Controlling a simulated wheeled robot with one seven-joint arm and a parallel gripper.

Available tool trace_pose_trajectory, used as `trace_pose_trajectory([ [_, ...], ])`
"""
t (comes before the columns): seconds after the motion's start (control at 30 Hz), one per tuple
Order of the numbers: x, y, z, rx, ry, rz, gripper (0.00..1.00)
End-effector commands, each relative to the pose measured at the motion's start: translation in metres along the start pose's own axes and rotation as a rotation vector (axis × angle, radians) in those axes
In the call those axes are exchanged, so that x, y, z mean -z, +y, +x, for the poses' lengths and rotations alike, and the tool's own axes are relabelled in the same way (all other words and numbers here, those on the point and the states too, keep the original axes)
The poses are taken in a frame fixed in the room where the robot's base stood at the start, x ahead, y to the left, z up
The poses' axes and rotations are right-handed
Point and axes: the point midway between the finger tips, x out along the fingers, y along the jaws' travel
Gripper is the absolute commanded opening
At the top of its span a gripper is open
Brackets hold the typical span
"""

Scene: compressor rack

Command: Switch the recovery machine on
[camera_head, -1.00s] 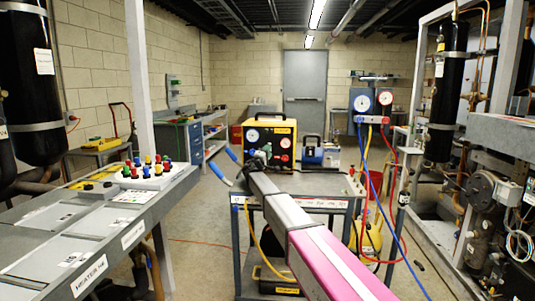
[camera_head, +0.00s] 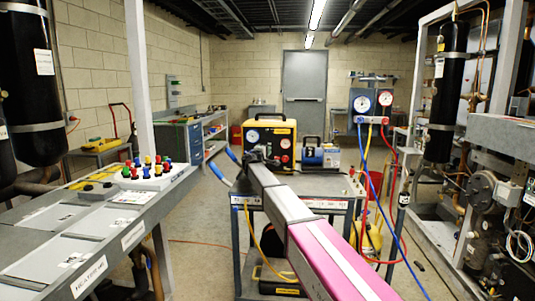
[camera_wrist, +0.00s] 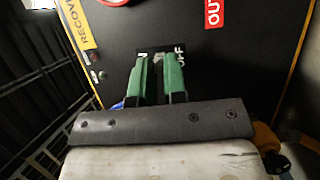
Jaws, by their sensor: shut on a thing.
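The recovery machine (camera_head: 287,126) is a yellow box with a dark front panel, two gauges and a black handle. It stands on the grey cart. In the wrist view its dark panel (camera_wrist: 225,75) fills most of the picture, with part of a yellow "RECOV..." label and a red "OUT" label. My gripper (camera_wrist: 160,58) has green fingers that reach to the panel at a small switch plate, partly lettered "FF" on the right. The fingers are nearly together, shut on the switch, which they mostly hide. In the head view my gripper (camera_head: 255,154) is small at the panel's lower left.
Gauges with blue, red and yellow hoses (camera_head: 372,112) rise at the cart's right. A grey bench (camera_head: 120,235) is at left and pipework at right.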

Motion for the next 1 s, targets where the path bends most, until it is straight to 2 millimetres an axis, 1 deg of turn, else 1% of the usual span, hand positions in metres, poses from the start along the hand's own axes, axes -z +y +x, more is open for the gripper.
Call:
trace_pose_trajectory([
  [0.13,0.001,0.008,0.001,0.121,0.002,-0.047,0.00],
  [0.5,0.003,0.017,0.004,0.381,0.001,-0.157,0.00],
  [0.73,0.003,0.019,0.006,0.476,0.000,-0.197,0.00],
  [1.0,0.002,0.020,0.006,0.516,-0.001,-0.215,0.00],
])
